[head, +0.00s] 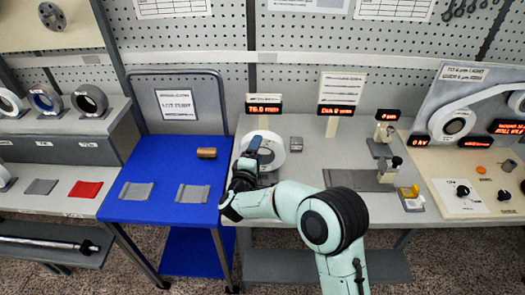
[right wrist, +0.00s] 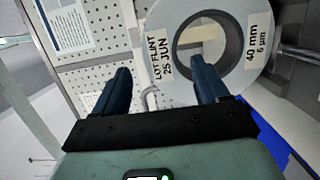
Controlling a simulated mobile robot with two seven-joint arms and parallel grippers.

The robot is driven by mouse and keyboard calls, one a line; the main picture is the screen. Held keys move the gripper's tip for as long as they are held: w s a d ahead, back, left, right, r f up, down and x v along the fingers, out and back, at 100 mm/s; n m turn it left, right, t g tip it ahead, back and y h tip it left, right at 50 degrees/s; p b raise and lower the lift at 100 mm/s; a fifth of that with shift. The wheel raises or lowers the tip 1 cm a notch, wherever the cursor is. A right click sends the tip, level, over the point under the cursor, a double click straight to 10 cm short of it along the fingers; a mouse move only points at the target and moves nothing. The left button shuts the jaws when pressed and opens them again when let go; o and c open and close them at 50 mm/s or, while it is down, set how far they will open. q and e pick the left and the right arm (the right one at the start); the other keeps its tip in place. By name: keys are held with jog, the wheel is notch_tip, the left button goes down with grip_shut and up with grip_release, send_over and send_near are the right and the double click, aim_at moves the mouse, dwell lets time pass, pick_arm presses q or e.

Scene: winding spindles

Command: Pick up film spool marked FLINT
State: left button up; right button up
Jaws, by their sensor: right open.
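The film spool marked FLINT (right wrist: 232,18) is a white ring with a dark-lined bore; its labels in the right wrist view read "LOT FLINT 25 JUN" and "40 mm 6 µm". In the head view the spool (head: 271,157) stands on the grey bench, partly hidden by my right gripper (head: 249,157). In the right wrist view my right gripper (right wrist: 160,68) is open, with part of the ring wall showing between its fingers. The right finger overlaps the bore; I cannot tell whether it is inside or touching. My left gripper is not in view.
A blue cart (head: 150,165) stands left of the bench with a brown roll (head: 206,153) and grey pads. A small grey block (head: 296,144) sits right of the spool. A display sign (head: 263,104) is behind it. More spools (head: 89,101) are on the left shelf.

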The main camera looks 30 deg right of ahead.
aim_at(264, 135)
jog(key=p+x, duration=0.1)
jog(key=x, duration=0.7)
jog(key=shift+d+f, duration=0.1)
jog(key=shift+d, duration=0.05)
grip_shut()
